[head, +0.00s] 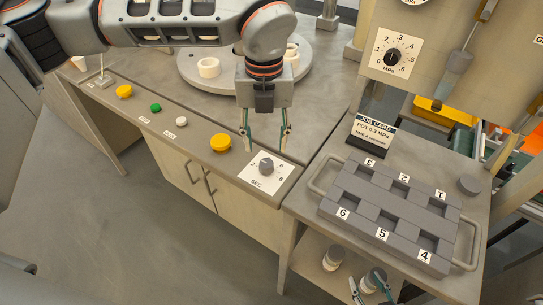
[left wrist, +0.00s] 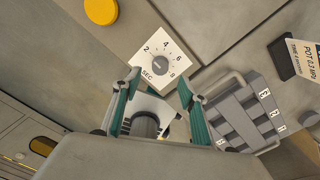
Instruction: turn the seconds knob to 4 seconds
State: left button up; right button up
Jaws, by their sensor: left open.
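The seconds knob (head: 266,166) is a small grey knob on a white dial plate marked SEC (head: 257,181), at the front right of the bench. The left wrist view shows the knob (left wrist: 160,65) with 2, 4, 6 and 8 around it; I cannot read where it points. My left gripper (head: 266,147) is open and empty, pointing down just above and behind the knob, apart from it. Its two teal fingers also show in the left wrist view (left wrist: 154,86). My right gripper (head: 371,289) shows partly at the bottom edge, beside the lower shelf.
A yellow button (head: 221,143) sits left of the dial. A job card (head: 374,131) stands behind the grey numbered tray (head: 330,207). A pressure dial (head: 391,57) is on the upright panel. A round plate (head: 190,68) with white rings lies behind my left arm.

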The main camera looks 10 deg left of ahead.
aim_at(266, 163)
pick_arm(q)
notch_tip(266, 163, down, 7)
jog(key=shift+r, duration=0.2)
jog(key=c, duration=1.1)
